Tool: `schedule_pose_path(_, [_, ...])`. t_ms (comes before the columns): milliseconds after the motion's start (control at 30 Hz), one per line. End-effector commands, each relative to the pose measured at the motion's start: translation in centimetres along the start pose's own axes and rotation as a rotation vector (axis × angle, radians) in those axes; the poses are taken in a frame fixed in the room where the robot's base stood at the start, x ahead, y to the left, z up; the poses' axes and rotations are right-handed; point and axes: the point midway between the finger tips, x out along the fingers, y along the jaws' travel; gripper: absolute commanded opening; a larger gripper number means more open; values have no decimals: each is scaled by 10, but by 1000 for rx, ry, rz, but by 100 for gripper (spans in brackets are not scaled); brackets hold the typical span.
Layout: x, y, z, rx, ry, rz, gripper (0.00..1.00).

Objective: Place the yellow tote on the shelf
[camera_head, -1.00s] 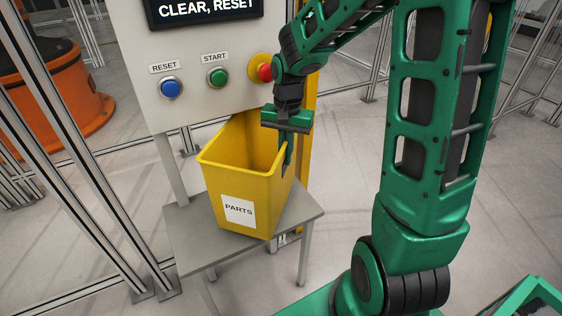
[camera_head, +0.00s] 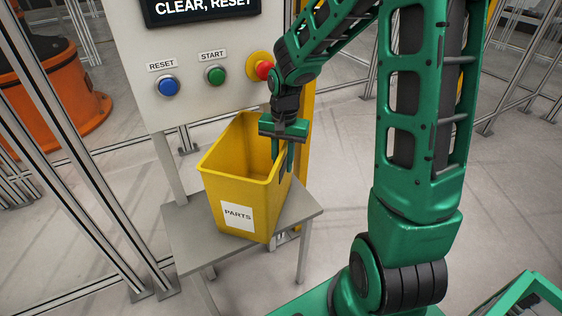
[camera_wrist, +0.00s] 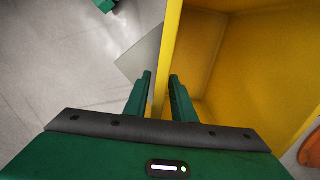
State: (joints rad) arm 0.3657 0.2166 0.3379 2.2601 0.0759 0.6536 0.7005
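The yellow tote (camera_head: 222,190), with a white PARTS label, stands upright on the small grey shelf (camera_head: 190,243) below the control panel. Its near lower corner reaches the shelf's front edge. The tote is open at the top and looks empty where I can see in. My gripper (camera_head: 283,160) is at the tote's right wall, pointing down. In the wrist view my gripper (camera_wrist: 162,85) has its fingers apart, one on each side of the tote's yellow wall (camera_wrist: 167,55), with gaps showing. The tote's underside is hidden.
The control panel (camera_head: 190,115) stands close behind the tote, with a red emergency button (camera_head: 263,70) near my wrist. Metal fence posts (camera_head: 85,180) stand at the left. A yellow post (camera_head: 305,120) is behind the gripper. The floor right of the shelf is open.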

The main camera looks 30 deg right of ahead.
Motion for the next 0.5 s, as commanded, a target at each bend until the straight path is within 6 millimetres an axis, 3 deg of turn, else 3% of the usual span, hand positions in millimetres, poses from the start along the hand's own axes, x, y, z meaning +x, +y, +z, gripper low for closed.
schedule_pose_path(333, [-4,0,-1,1,1,-1,23])
schedule_pose_path(500, [-25,0,-2,2,4,-2,23])
